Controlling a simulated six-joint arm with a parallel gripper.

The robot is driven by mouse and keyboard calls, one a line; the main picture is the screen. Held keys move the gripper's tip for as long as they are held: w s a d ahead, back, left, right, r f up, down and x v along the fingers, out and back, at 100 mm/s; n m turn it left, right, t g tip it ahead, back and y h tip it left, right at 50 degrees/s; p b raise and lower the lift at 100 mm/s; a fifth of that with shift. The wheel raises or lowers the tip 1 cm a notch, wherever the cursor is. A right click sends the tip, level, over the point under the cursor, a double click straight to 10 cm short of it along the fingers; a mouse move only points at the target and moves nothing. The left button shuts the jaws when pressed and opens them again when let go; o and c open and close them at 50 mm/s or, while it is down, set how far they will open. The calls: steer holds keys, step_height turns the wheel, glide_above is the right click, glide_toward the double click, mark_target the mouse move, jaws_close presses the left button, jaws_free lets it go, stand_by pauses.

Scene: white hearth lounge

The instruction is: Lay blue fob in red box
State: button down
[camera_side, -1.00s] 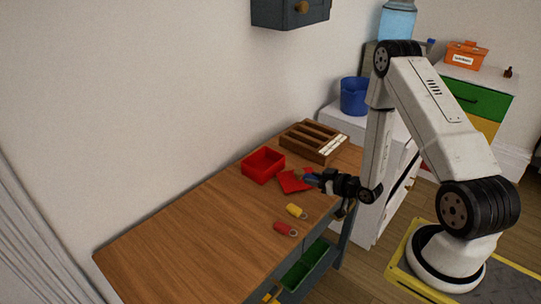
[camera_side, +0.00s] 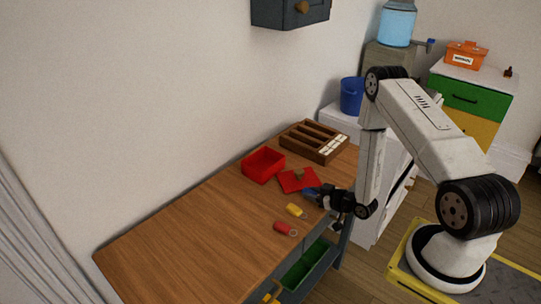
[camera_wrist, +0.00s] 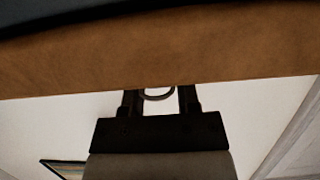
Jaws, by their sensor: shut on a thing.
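My gripper (camera_side: 319,196) is shut on the blue fob (camera_side: 310,192), over the right part of the table. In the wrist view, a metal ring (camera_wrist: 157,96) shows between the two dark fingers (camera_wrist: 158,103); the fob's blue body cannot be made out there. The red box (camera_side: 263,167) is open-topped and stands on the table to the left of and behind my gripper, apart from it. I cannot tell the exact height of the fob above the table.
A flat red piece (camera_side: 290,184) with a small brownish thing (camera_side: 299,174) on it lies between box and gripper. A yellow fob (camera_side: 294,209) and a red fob (camera_side: 284,228) lie nearer. A wooden compartment tray (camera_side: 301,146) stands behind. The table's left part (camera_side: 185,235) is clear.

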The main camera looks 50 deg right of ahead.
steer(key=shift+f, duration=0.45)
steer(key=shift+f, duration=0.15)
steer(key=shift+c, duration=1.7)
jaws_free()
steer(key=v, duration=0.7)
steer(key=shift+s, duration=0.45)
steer(key=shift+f, duration=0.1)
